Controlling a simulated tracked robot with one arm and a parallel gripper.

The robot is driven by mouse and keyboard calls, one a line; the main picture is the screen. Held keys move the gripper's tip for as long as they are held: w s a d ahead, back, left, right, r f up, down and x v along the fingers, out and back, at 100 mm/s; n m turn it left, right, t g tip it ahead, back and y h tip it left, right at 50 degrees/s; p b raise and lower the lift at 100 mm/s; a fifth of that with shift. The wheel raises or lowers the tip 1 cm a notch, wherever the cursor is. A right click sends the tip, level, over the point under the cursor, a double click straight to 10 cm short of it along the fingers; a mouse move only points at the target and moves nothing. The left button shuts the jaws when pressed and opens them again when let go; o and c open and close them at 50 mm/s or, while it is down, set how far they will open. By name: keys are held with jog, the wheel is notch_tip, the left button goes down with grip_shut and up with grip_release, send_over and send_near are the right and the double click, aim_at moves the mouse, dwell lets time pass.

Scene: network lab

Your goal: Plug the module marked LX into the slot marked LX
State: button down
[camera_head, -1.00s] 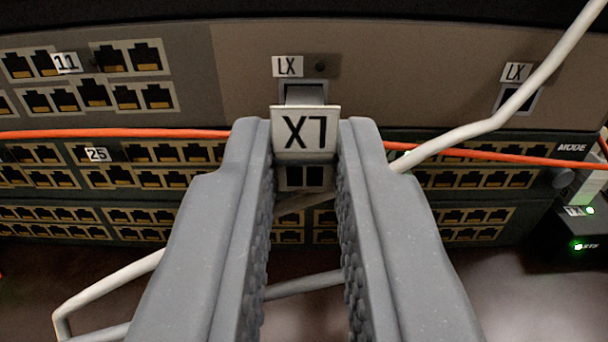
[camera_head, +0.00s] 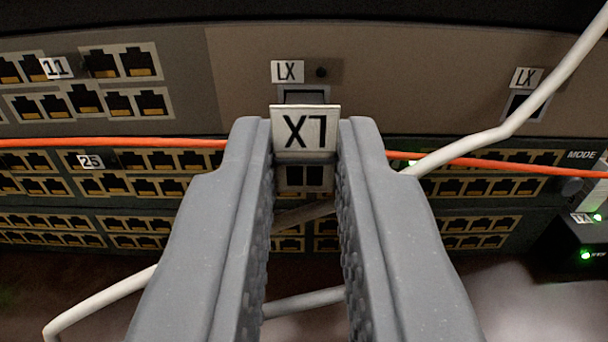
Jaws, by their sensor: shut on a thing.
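My gripper (camera_head: 305,135) is shut on a module whose white label (camera_head: 305,128) reads LX upside down. The module sits between the fingertips, with dark openings (camera_head: 304,177) in its end below the label. Just above and behind it is a slot (camera_head: 304,96) in the brown-grey panel, under an LX label (camera_head: 288,71). The module's label covers the slot's lower part. I cannot tell whether the module touches the slot.
A thick white cable (camera_head: 490,138) crosses the right side in front of the panel. An orange cable (camera_head: 110,143) runs across behind my gripper. Rows of ports (camera_head: 150,160) lie below and left. A black box with green lights (camera_head: 575,245) is at the lower right.

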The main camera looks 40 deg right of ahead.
jog(key=shift+x, duration=0.85)
dwell(0.5)
jog(key=c, duration=1.3)
grip_release()
jog(key=shift+s+a, duration=0.1)
jog(key=shift+p+v, duration=3.25)
jog(key=shift+v, duration=3.45)
